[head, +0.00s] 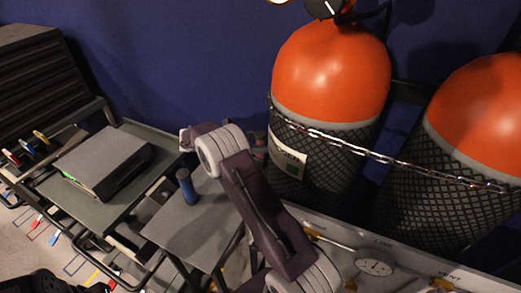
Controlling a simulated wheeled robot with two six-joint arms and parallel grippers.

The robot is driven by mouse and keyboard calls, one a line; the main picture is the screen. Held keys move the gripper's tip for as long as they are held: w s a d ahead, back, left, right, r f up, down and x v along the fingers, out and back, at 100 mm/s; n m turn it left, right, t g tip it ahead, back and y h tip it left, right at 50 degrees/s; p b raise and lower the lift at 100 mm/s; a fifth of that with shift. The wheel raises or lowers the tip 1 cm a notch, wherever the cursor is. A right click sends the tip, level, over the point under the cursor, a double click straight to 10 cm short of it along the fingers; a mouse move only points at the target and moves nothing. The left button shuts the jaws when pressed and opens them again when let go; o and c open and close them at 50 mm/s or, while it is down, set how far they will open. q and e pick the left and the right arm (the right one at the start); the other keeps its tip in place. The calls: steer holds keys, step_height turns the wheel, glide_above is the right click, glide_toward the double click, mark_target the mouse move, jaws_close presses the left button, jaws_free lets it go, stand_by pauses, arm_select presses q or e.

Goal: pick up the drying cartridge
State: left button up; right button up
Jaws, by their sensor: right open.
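The drying cartridge appears to be the dark blue cylinder (187,188) standing upright on a small grey table (205,222) in the head view. My right arm reaches up from the bottom centre, passing just right of the cylinder. Its gripper end (187,139) is above the cylinder in the picture and apart from it. The right gripper is open, and I see nothing held in it; its fingers are small and hard to make out. My left gripper does not show.
Two orange-topped gas cylinders (331,72) in black mesh stand behind a chain at right. A panel with a gauge (374,267) is at the lower right. A cart (150,135) at left carries a grey box (105,160). A dark drawer cabinet (40,75) stands behind it.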

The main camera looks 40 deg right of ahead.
steer(key=shift+d, duration=0.2)
steer(key=shift+a, duration=0.15)
steer(key=shift+c, duration=1)
jaws_close()
steer(key=shift+r, duration=0.1)
